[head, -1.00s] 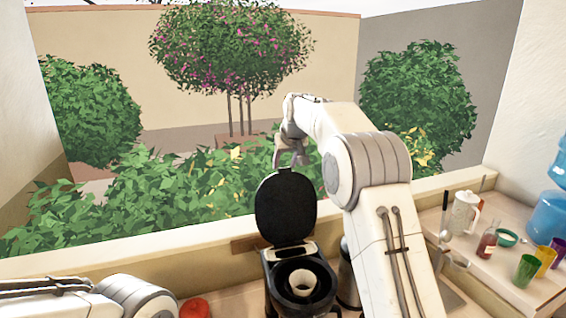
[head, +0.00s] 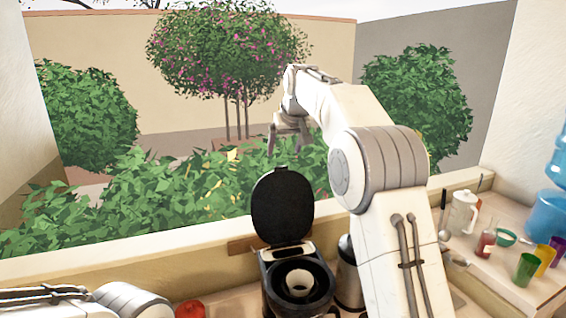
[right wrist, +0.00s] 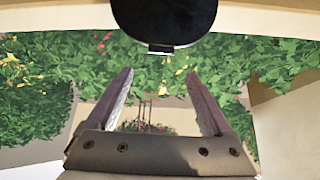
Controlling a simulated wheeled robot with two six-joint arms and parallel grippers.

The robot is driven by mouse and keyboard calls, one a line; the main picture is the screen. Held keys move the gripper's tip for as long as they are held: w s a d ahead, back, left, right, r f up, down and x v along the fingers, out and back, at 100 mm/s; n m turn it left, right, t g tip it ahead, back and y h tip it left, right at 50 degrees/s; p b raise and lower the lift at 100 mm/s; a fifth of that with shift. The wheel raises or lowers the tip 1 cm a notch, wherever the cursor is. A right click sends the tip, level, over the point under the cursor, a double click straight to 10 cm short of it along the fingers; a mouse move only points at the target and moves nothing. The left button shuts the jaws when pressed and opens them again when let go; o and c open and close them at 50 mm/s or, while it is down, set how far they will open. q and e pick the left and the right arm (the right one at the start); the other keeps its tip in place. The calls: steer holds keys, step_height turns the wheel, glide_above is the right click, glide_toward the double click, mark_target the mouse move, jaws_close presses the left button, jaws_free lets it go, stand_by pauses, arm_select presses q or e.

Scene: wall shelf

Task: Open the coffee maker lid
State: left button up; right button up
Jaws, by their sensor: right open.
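The black coffee maker (head: 298,283) stands on the counter in the head view. Its round lid (head: 283,207) is raised, standing upright at the back, and a white filter cup (head: 299,283) shows inside. My right gripper (head: 287,150) is above and beyond the lid, apart from it, open and empty. In the right wrist view the two fingers (right wrist: 163,88) are spread with nothing between them, and the dark lid (right wrist: 165,18) is at the top, clear of the fingertips. Of my left arm only links show at lower left; its gripper is out of view.
A metal canister (head: 348,275) stands right of the coffee maker, beside my right arm. A red object (head: 190,309) is at its left. A side counter at right holds a white pitcher (head: 463,212), a bottle (head: 486,243) and several cups. The window sill (head: 120,247) runs behind.

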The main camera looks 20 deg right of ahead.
steer(key=shift+b+v, duration=0.3)
steer(key=shift+v, duration=1.95)
steer(key=s+a+f+n+g+y+b, duration=0.3)
steer(key=s+a+f+b, duration=0.7)
steer(key=s+a+f, duration=1)
steer(key=s+d+f+n+g+h+b, duration=0.1)
steer(key=s+f+n+g+b, duration=0.1)
steer(key=s+f, duration=0.9)
steer(key=s+d+f+n+g+b, duration=0.2)
steer(key=s+f+b, duration=0.2)
steer(key=s+f, duration=0.6)
steer(key=s, duration=0.3)
steer(key=shift+s+d+f+h, duration=0.25)
steer(key=shift+s+f+h, duration=0.05)
steer(key=shift+f+h, duration=0.1)
